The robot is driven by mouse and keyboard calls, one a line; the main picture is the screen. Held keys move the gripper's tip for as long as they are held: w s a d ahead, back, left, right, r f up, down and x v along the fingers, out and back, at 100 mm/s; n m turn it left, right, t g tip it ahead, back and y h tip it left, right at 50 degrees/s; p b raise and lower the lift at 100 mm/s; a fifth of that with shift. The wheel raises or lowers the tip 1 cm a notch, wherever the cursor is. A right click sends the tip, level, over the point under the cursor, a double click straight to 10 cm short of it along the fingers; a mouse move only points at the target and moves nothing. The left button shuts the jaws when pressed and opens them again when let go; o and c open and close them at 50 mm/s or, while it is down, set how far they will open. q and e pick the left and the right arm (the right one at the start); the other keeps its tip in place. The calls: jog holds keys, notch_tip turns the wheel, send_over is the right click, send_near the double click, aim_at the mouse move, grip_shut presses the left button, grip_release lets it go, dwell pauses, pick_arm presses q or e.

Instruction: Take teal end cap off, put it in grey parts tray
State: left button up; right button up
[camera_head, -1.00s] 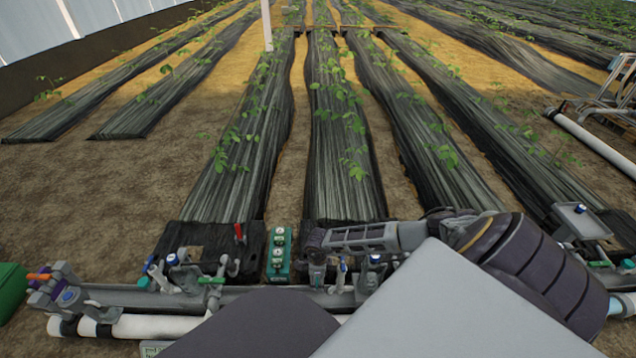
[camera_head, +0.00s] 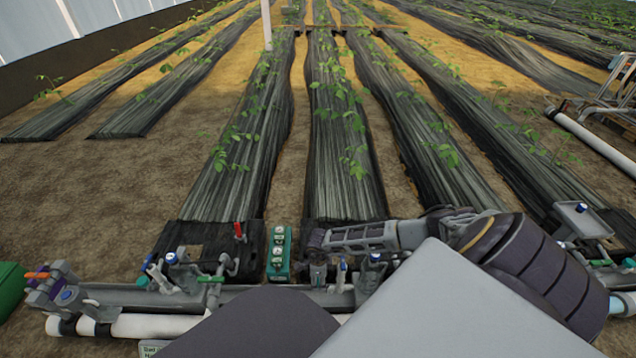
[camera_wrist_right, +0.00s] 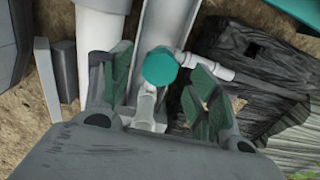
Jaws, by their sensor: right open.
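The teal end cap (camera_wrist_right: 160,67) shows as a round face in the right wrist view, on a white fitting beside a grey channel. My right gripper (camera_wrist_right: 163,78) is open, with a dark green-padded finger on each side of the cap. Contact with the cap cannot be told. In the head view my right gripper (camera_head: 316,242) reaches left over the skid; the cap is not clearly visible there. I cannot pick out the grey parts tray for certain. My left gripper is not in view.
A grey skid channel (camera_head: 122,296) runs across the front, above a white pipe (camera_head: 155,327). A green block with gauges (camera_head: 279,252) stands left of my right gripper. A red-handled valve (camera_head: 239,233) and blue-topped fittings (camera_head: 171,258) are close by. A green box (camera_head: 10,288) is far left.

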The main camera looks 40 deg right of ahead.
aim_at(318, 280)
jog(key=shift+f+b, duration=0.9)
jog(key=shift+f, duration=0.95)
jog(key=shift+c, duration=0.4)
jog(key=c, duration=1)
jog(key=shift+c, duration=0.2)
jog(key=n, duration=0.4)
jog(key=shift+n, duration=1.1)
jog(key=shift+n, duration=0.3)
